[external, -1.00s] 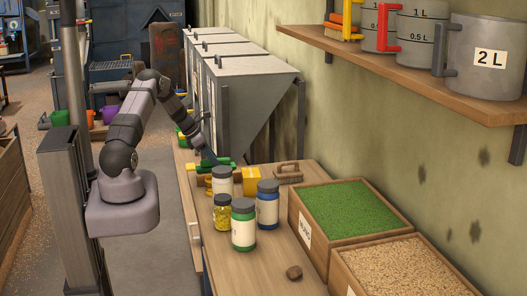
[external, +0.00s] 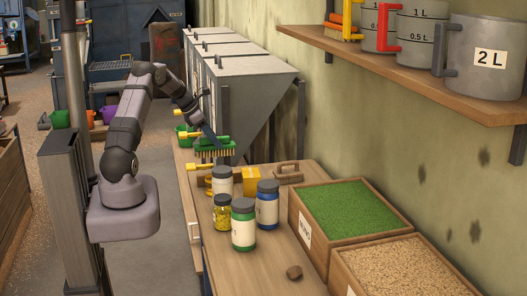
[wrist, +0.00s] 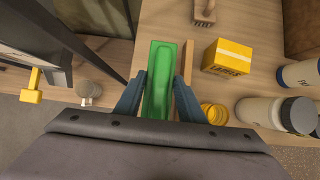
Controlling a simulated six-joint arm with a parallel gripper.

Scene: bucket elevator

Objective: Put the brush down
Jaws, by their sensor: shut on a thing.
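The external view shows a gap between the bristles and the jars and bench below. A second brush, brown with a wooden handle (external: 288,173), rests on the bench near the wall; it also shows at the top of the wrist view (wrist: 204,14).
Crates of green (external: 345,205) and tan material stand right. Grey hoppers (external: 245,85) with yellow handles (external: 188,135) stand behind.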

